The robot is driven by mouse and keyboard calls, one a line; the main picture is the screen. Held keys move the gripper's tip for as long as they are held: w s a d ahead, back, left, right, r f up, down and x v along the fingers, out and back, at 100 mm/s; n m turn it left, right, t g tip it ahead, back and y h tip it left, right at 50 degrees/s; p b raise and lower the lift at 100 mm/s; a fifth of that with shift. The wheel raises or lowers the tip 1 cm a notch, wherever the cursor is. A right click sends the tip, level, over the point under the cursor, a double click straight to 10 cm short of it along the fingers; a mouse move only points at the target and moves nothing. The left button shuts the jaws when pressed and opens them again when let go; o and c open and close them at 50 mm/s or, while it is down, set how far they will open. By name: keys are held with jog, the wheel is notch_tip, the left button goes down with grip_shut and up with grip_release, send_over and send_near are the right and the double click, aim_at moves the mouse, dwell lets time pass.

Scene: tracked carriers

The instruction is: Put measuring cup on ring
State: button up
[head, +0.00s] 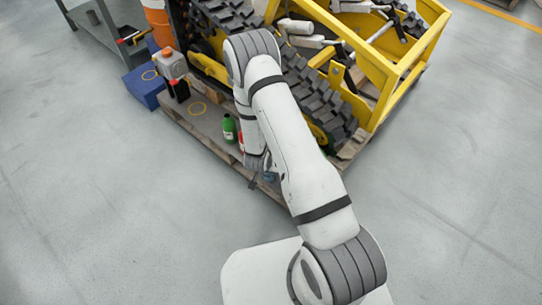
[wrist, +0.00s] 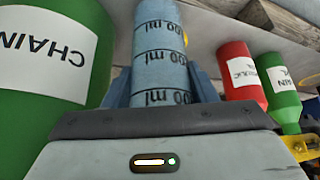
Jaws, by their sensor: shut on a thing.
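The measuring cup (wrist: 160,55) is light blue with black ml markings. It stands between the two blue fingers of my gripper (wrist: 160,85) in the wrist view, and the gripper is shut on it. In the head view my gripper (head: 262,176) is low at the front edge of the wooden pallet, and my arm hides most of the cup.
A green bottle (head: 229,129) stands on the pallet near my gripper. The wrist view shows a large green bottle (wrist: 45,85) at left, and a red bottle (wrist: 241,75) and another green bottle (wrist: 281,88) at right. A tracked carrier (head: 300,85) stands behind. The floor in front is clear.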

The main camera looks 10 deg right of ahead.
jog(key=w+d+b, duration=0.2)
jog(key=w+d, duration=0.1)
jog(key=w, duration=0.2)
jog(key=shift+f, duration=0.3)
jog(key=shift+w+f, duration=0.1)
jog(key=o, duration=1)
